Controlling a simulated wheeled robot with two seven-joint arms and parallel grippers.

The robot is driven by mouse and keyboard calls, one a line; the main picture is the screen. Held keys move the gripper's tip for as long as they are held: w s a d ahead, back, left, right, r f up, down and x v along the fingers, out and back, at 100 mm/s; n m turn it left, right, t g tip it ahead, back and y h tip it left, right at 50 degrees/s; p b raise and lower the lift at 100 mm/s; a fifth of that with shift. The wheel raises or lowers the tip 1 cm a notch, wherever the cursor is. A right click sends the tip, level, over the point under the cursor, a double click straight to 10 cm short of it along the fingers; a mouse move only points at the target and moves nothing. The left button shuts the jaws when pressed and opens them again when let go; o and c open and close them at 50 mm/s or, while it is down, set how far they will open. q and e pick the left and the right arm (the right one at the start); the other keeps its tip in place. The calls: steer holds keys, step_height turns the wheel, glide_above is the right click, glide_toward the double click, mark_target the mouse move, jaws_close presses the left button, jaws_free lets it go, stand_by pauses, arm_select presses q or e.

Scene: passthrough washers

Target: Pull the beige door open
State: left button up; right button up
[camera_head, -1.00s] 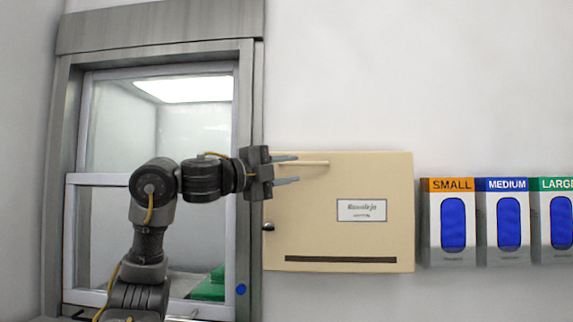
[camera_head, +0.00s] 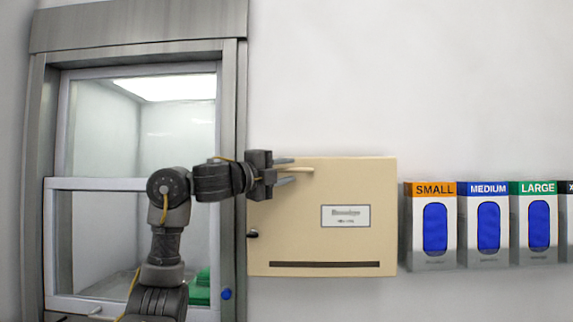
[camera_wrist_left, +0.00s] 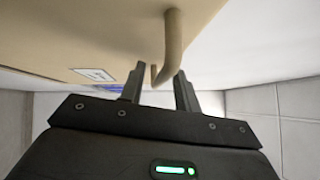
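The beige door (camera_head: 350,190) is the front of a wall box, with a white label, a dark slot near its bottom and a small dark knob at its left edge. It looks shut. A beige bar handle (camera_head: 303,168) sits at its upper left. My left gripper (camera_head: 291,171) is at the handle, its fingers pointing right. In the left wrist view the open fingers (camera_wrist_left: 160,82) stand apart, with the curved handle (camera_wrist_left: 172,45) at and just beyond the gap between their tips. I cannot tell whether they touch it. My right gripper is not in view.
A metal-framed sash window (camera_head: 130,184) with green items behind it is left of the door. Glove boxes marked small (camera_head: 433,227), medium (camera_head: 487,228) and large (camera_head: 537,225) hang to the right. The wall above is clear.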

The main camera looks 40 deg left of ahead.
arm_select(q)
steer(key=shift+w, duration=0.35)
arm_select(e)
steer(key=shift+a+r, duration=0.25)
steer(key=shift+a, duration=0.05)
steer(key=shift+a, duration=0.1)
